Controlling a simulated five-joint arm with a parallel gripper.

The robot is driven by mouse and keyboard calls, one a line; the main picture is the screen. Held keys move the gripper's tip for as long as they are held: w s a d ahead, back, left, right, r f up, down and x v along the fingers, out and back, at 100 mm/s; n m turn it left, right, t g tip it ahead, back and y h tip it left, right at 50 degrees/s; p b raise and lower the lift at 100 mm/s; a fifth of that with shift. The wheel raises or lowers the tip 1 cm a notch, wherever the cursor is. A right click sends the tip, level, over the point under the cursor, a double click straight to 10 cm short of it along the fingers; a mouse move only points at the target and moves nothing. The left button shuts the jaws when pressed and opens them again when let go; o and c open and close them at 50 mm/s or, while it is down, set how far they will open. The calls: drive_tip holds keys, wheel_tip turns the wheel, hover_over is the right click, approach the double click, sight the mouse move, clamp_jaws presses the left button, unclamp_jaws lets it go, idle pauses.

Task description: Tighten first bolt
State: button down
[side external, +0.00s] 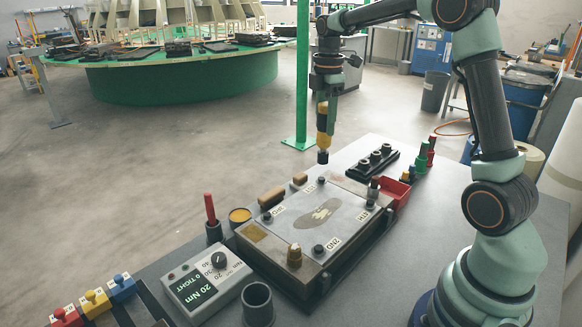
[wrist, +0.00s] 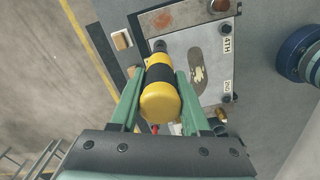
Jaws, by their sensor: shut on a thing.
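My gripper (side external: 326,92) is shut on a yellow and black driver (side external: 323,120), which hangs upright with its dark socket tip (side external: 323,157) downward. In the wrist view the driver (wrist: 160,92) lies between my green fingers. The 2ND-label bolt (side external: 318,249) is nearer the camera.
A torque box (side external: 206,285) reads 20 Nm and 0 TIGHT. A black socket rack (side external: 372,162) and red bin (side external: 396,193) stand at the right. A green post (side external: 302,80) rises behind the bench.

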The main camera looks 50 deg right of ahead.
sight(324, 144)
drive_tip(key=shift+f, duration=2.25)
drive_tip(key=shift+f, duration=1.05)
idle(2.3)
drive_tip(key=shift+r, duration=0.1)
idle(0.5)
drive_tip(key=shift+r, duration=2.75)
